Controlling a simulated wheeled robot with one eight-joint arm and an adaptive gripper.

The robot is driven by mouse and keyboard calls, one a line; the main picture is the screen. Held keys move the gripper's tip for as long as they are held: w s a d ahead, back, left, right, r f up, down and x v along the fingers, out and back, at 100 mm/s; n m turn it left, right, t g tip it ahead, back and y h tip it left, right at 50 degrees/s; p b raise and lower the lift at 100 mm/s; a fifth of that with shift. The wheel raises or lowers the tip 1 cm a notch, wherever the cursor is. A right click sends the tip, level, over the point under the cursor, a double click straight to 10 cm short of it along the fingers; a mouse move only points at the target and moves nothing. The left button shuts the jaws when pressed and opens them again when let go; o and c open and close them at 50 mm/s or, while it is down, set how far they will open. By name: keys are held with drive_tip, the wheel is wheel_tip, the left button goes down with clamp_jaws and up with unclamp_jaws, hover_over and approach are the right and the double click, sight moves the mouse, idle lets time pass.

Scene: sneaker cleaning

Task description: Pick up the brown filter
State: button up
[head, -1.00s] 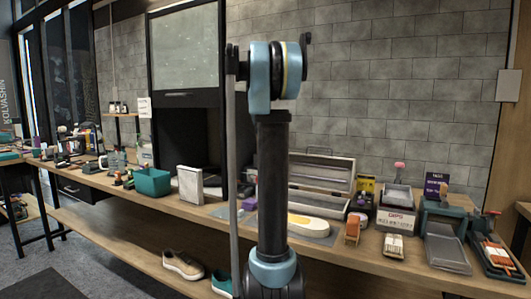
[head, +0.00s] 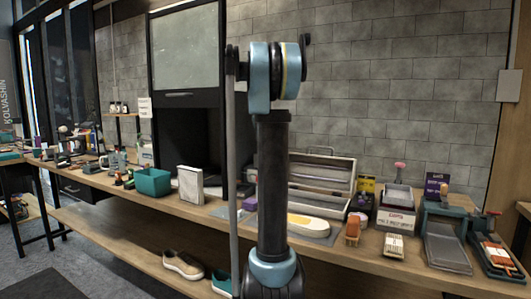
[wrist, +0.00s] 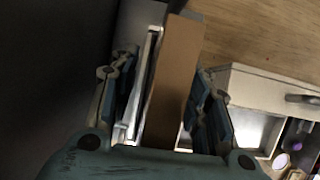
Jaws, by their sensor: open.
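The brown filter (wrist: 178,80) shows in the wrist view as a flat brown slab standing between the two fingers of my gripper (wrist: 165,100). A pale, white-edged panel (wrist: 140,90) stands close along its left side, also between the fingers. My gripper is open around both, with a finger on each side. A narrow gap shows on the left; on the right the finger is very close to the brown face, and I cannot tell whether it touches. The lower end of the filter is hidden by the gripper body. In the head view my gripper is hidden behind my arm.
An open pale case (head: 320,175) lies on the wooden bench (head: 150,200), right of my arm. A white framed block (head: 190,185) and a teal bin (head: 152,182) stand to the left. A dark cabinet (head: 187,140) rises behind. Boxes and brushes crowd the right end.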

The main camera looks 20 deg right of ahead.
clamp_jaws()
idle(0.3)
